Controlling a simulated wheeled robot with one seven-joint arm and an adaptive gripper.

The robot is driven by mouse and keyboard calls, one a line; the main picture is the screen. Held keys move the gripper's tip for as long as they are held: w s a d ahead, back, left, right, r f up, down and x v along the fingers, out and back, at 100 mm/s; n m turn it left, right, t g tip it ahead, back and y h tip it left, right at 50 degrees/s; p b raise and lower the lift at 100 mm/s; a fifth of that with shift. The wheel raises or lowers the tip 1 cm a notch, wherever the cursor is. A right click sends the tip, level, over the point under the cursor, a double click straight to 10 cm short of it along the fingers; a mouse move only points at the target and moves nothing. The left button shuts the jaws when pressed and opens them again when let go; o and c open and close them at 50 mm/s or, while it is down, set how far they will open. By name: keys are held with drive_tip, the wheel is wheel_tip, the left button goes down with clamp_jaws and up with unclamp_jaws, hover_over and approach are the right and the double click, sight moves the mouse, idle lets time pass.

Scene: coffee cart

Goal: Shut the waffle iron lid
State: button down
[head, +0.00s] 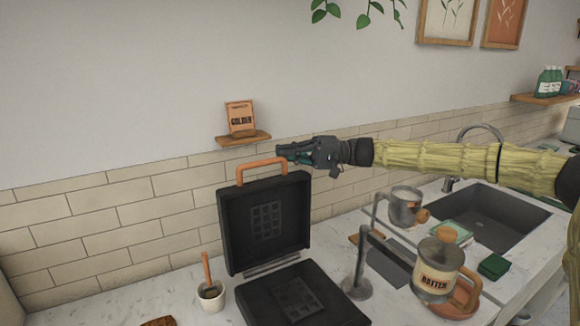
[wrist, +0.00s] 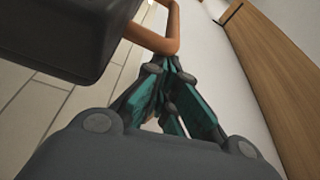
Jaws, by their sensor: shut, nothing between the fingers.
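The black waffle iron stands open on the counter in the head view, its lid (head: 266,222) raised nearly upright and its base (head: 300,296) lying flat with a grid plate. An orange-brown handle (head: 262,163) arches from the lid's top edge; in the wrist view the handle (wrist: 160,42) is just beyond the fingertips. My gripper (head: 281,152) is at the upper right of the handle, its fingers closed and empty. In the wrist view my gripper (wrist: 172,62) appears very close to the handle; I cannot tell whether they touch.
A wall shelf (head: 243,140) with a small box (head: 240,119) is behind the handle. Right of the base stand a metal stand (head: 359,277) and a batter pitcher (head: 437,270). A small cup (head: 211,294) is on the left. A sink (head: 490,213) is farther right.

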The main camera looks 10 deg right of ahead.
drive_tip(key=s+d+f+n+g+y+b, duration=0.1)
drive_tip(key=s+n+b, duration=0.3)
drive_tip(key=s+b, duration=0.4)
drive_tip(key=s+d+f+n+g+y+b, duration=0.1)
drive_tip(key=s+d+f+n+b, duration=0.2)
drive_tip(key=s+b, duration=0.6)
drive_tip(key=s+d+f+n+g+b, duration=0.1)
drive_tip(key=s+n+b, duration=0.4)
drive_tip(key=b, duration=0.8)
drive_tip(key=shift+s+d+f+n+y, duration=0.4)
drive_tip(key=shift+s+d+f, duration=0.6)
drive_tip(key=shift+s, duration=0.9)
drive_tip(key=shift+a+f, duration=0.1)
wheel_tip(320, 180, up, 10)
